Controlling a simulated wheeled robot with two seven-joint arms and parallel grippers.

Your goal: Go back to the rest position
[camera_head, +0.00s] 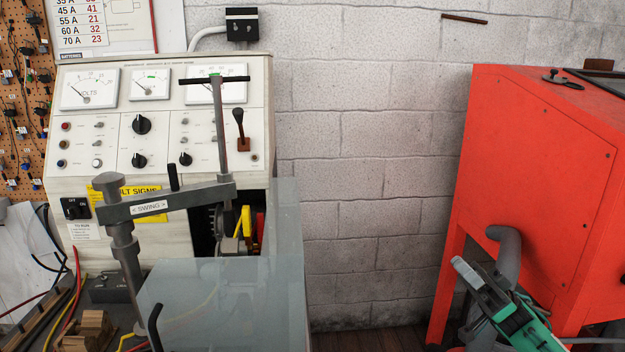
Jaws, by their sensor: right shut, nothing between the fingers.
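My right gripper (466,272) is in the lower right of the head view, grey at the tip with a green body behind it. It points up and to the left, and its fingers are together with nothing held. It appears in front of the red cabinet's leg and a grey hose; I cannot tell the exact gap to them. My left gripper is not in view.
A test bench (100,150) with dials, knobs and a grey swing arm (180,201) stands at left. A translucent shield (230,300) fronts it. A red cabinet (535,160) with a grey hose (508,255) stands at right. Bare block wall (360,200) shows between them.

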